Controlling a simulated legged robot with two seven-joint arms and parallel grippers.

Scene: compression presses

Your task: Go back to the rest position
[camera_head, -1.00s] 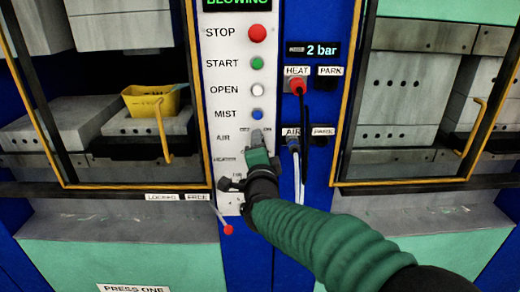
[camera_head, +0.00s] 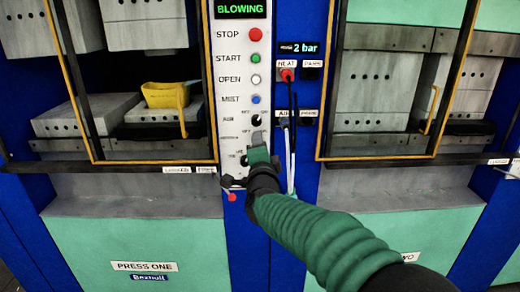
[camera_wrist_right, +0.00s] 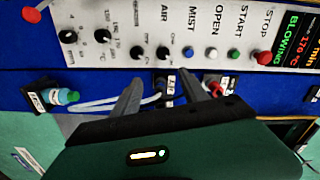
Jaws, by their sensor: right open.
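My right gripper (camera_head: 257,140) reaches up in front of the lower part of the white control panel (camera_head: 233,75). In the right wrist view its two dark fingers (camera_wrist_right: 163,88) are apart with nothing between them. The black AIR knob (camera_head: 256,120) shows just above the fingers in the head view. In the wrist view the panel's knobs and buttons lie beyond the fingertips, and I see no contact. My green sleeved right arm comes in from the lower right. My left gripper is not in view.
The left press (camera_head: 145,225) holds a yellow container (camera_head: 165,95) behind its yellow-edged door frame. The right press (camera_head: 400,205) stands beside it. Red and blue plugs with hoses (camera_head: 288,76) hang right of the panel. The green display (camera_head: 240,9) reads BLOWING.

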